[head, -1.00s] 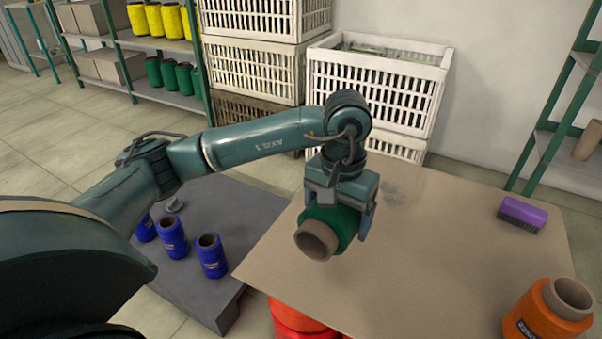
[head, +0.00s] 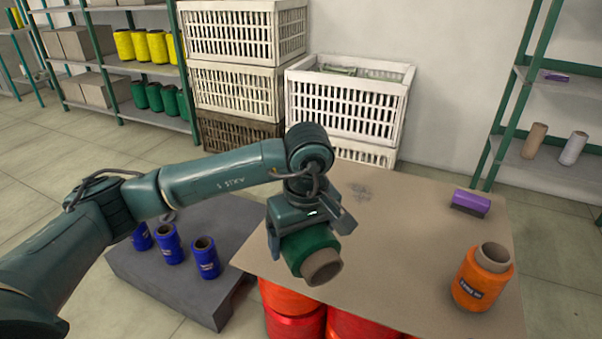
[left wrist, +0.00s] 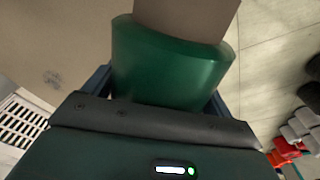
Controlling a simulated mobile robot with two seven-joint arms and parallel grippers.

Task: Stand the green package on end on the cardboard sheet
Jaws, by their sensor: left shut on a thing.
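The green package (head: 306,246) is a green bobbin wound on a brown cardboard core. My left gripper (head: 308,240) is shut on it, with a finger on either side. It is held tilted, lying more on its side than upright, with the open core end facing front right. It shows over the left front part of the cardboard sheet (head: 400,250); I cannot tell whether it touches. In the left wrist view the green package (left wrist: 172,65) fills the space between the fingers, its core pointing away. My right gripper is not in view.
Red-orange bobbins (head: 296,325) are below the sheet. Several blue bobbins (head: 170,243) stand on a grey pallet (head: 180,285). The sheet's middle is clear.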

